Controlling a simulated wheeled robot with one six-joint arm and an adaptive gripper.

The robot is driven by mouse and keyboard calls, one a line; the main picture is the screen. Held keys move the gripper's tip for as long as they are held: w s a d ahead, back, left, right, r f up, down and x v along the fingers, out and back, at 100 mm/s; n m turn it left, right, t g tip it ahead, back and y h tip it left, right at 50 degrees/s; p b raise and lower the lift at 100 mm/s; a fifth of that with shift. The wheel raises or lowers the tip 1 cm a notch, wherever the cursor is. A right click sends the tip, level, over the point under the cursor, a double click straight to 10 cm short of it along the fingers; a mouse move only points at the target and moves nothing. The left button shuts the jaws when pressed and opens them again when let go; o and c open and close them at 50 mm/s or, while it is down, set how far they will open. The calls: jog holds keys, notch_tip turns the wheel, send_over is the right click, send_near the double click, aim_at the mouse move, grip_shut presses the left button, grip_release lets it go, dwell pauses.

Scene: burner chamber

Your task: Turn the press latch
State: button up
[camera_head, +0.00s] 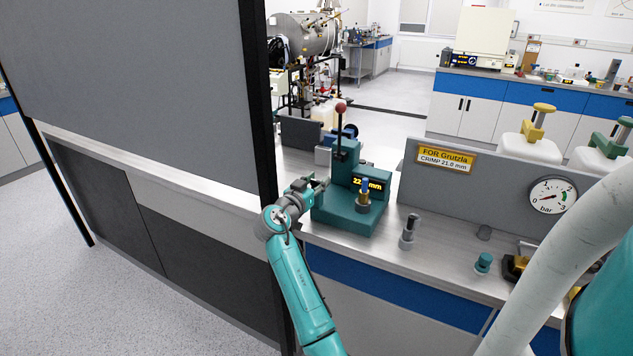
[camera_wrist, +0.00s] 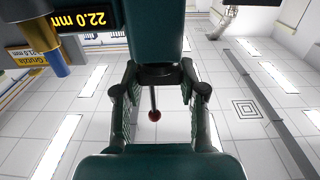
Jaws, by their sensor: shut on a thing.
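The teal press (camera_head: 352,205) stands on the bench, with a tall black lever (camera_head: 340,135) topped by a red ball. Its display (camera_head: 368,184) reads about 22 mm; the wrist view shows "22.0 mm" (camera_wrist: 80,18). My gripper (camera_head: 321,184) is at the press's left side, low beside its column. In the wrist view my gripper (camera_wrist: 165,98) has a finger on each side of a dark piece (camera_wrist: 158,74), apparently the press latch, and is shut on it. The grip itself is partly hidden. The red ball (camera_wrist: 155,115) shows beyond, between the fingers.
A large grey panel (camera_head: 130,80) with a dark post (camera_head: 258,100) stands left of my arm. A sign (camera_head: 446,158) reads "FOR Grutzla, CRIMP 21.0 mm". A pressure gauge (camera_head: 553,195) and small fittings are right.

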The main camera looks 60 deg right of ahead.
jog(key=o, duration=1.2)
jog(key=shift+c, duration=0.2)
jog(key=a, duration=1.2)
jog(key=shift+s, duration=0.4)
